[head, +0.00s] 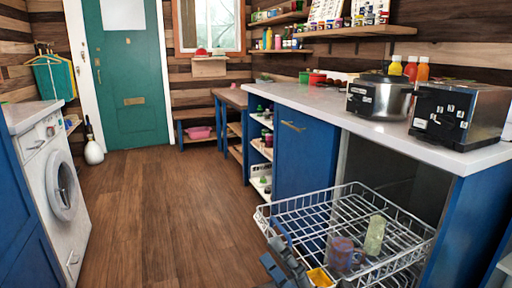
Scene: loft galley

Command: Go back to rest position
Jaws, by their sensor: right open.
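My right gripper (284,262) shows at the bottom edge, dark grey and open, in front of the left front corner of the pulled-out dishwasher rack (312,204). I see nothing held in it. Whether it touches the rack's wires I cannot tell. In the rack stand a purple-brown mug (343,254) and a pale green cup (375,235). A yellow-orange item (320,278) lies low beside the gripper, partly cut off by the frame. My left gripper is out of view.
The wooden floor (165,205) is open to the left of the rack, up to the washing machine (60,190). A white counter (340,112) on the right bears a steel pot (378,98) and a toaster (460,112). A green door (125,80) is at the back.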

